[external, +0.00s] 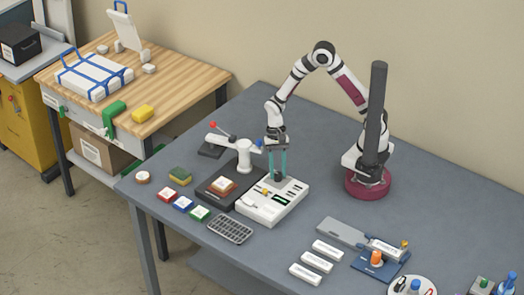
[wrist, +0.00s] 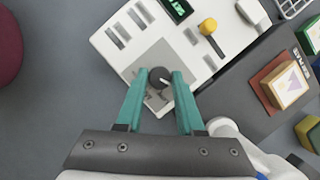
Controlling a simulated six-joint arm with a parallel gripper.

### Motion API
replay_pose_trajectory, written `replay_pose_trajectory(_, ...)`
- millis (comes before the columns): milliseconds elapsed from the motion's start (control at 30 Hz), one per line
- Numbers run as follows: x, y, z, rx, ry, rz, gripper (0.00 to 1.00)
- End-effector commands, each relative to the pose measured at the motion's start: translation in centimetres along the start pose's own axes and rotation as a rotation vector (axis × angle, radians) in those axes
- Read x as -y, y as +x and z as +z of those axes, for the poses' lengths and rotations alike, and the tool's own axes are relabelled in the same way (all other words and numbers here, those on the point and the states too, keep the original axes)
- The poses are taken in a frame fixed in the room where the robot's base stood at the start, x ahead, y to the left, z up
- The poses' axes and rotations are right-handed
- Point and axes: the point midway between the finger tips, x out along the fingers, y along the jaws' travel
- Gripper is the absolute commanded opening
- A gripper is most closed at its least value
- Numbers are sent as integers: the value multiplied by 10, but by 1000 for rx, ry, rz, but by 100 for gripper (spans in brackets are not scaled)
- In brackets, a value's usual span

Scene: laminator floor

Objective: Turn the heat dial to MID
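The heat dial (wrist: 160,77) is a round dark knob with a white pointer mark, on a grey plate of the white laminator (wrist: 113,45). In the wrist view its mark points to the right and slightly down. My gripper (wrist: 159,78) has its two teal fingers on either side of the dial, with the tips close to its edges. I cannot tell whether they touch it. In the external view my gripper (external: 278,174) reaches down to the back of the laminator (external: 262,212), and the fingers partly hide the dial. The scale labels are not readable.
A yellow-tipped lever (wrist: 208,26) and a lit green display (wrist: 178,8) are near the dial. A white post with a red-knobbed arm (external: 243,155) stands left of my gripper. Colored blocks (external: 183,204) lie farther left. The table's right middle is clear.

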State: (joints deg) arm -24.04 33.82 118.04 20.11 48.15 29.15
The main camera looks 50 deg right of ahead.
Motion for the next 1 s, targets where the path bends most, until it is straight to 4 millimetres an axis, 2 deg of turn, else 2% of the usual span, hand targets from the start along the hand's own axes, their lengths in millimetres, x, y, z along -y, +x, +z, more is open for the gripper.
replay_pose_trajectory(33,0,0,0,0,0,0,14)
replay_pose_trajectory(100,0,0,0,0,0,0,2)
replay_pose_trajectory(133,0,0,0,0,0,0,0)
replay_pose_trajectory(567,0,-1,0,1,61,-25,0)
replay_pose_trajectory(1000,-3,0,1,1,398,-163,0)
